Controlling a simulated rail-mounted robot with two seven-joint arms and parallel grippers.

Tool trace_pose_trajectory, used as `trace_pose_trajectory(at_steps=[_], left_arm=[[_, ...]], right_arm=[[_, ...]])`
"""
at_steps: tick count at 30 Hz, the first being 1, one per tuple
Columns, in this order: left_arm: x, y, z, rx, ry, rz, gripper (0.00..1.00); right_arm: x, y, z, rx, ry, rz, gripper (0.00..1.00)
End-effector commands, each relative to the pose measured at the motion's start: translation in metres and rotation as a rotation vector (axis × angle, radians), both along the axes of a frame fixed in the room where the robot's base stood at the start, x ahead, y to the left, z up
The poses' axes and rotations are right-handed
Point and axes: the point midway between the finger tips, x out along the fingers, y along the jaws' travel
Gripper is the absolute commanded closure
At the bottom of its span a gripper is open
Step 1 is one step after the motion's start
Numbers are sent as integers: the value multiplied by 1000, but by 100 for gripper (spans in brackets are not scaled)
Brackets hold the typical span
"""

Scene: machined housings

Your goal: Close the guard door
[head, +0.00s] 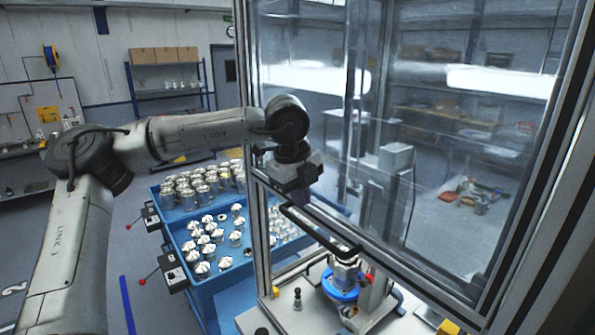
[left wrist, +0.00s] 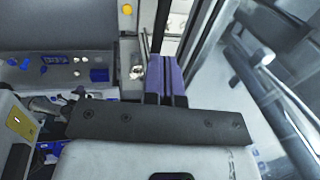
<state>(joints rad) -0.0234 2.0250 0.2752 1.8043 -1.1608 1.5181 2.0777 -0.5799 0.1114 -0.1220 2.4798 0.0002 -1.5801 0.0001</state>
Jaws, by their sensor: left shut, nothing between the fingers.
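The guard door (head: 440,190) is a clear panel in a metal frame, in the right half of the head view. Its lower rail slants down to the right, with a long dark handle bar (head: 320,228) along it. Below the rail there is a gap through which the inside of the machine shows. My left gripper (head: 305,198) points down close to the handle's upper left end; whether it touches is not clear. In the left wrist view its purple fingers (left wrist: 165,80) are together with nothing between them. My right gripper is in neither view.
Inside the enclosure a fixture with a blue ring (head: 341,283) stands on a light base. Blue trays (head: 215,275) of metal parts stand left of the enclosure post (head: 259,240). A shelf with boxes (head: 165,72) is far behind.

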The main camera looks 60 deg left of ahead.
Motion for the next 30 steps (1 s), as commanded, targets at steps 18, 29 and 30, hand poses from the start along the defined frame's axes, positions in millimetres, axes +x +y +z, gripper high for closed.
trace_pose_trajectory(at_steps=[18,29,30], left_arm=[[11,2,-57,0,0,2,100],[11,3,-58,0,-1,2,100],[11,4,-60,0,-1,2,100]], right_arm=[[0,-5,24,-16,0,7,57],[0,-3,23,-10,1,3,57],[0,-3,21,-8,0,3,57]])
